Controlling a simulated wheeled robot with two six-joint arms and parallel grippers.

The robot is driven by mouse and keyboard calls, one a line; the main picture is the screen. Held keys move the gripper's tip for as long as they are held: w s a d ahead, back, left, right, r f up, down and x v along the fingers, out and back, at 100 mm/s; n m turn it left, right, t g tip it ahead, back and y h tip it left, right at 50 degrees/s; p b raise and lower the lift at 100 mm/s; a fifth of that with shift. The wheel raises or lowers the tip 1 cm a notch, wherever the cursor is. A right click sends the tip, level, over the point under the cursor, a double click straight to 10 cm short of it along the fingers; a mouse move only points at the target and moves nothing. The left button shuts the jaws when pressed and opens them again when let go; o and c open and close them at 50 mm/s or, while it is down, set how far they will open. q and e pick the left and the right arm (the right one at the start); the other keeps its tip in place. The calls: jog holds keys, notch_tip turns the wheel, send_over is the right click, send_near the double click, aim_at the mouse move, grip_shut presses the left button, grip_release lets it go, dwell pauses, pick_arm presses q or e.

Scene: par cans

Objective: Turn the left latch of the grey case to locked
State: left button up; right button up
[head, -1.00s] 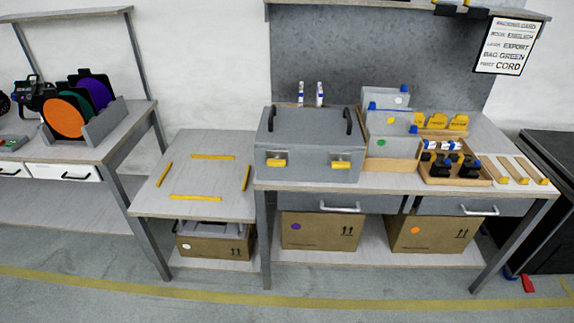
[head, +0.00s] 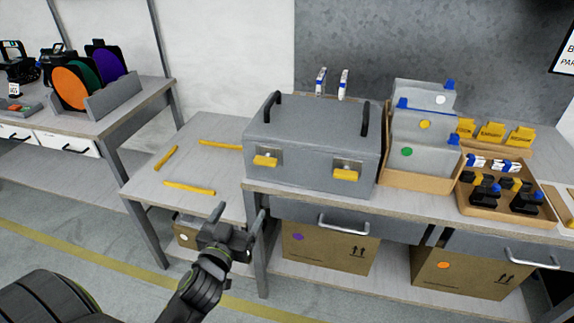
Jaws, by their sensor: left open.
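The grey case (head: 312,150) stands closed on the workbench in the head view, with black handles on its top. Two yellow latches show on its front face. The left latch (head: 265,161) and the right latch (head: 345,174) both have their yellow levers lying roughly level. My left gripper (head: 238,214) is open and empty. It shows below and a little left of the left latch, in front of the bench edge, and apart from the case. My right gripper is not in view.
A low side table (head: 215,165) with yellow corner strips stands left of the bench. A drawer handle (head: 343,224) juts out below the case. Cardboard boxes (head: 325,247) sit underneath.

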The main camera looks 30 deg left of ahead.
pick_arm(q)
jog(key=r, duration=0.1)
jog(key=p, duration=0.2)
send_near(264, 164)
jog(key=shift+t, duration=0.3)
jog(key=x, duration=0.9)
jog(key=shift+w+a+f, duration=0.15)
jog(key=shift+w+f, duration=0.1)
jog(key=shift+f, duration=0.05)
jog(key=c, duration=1)
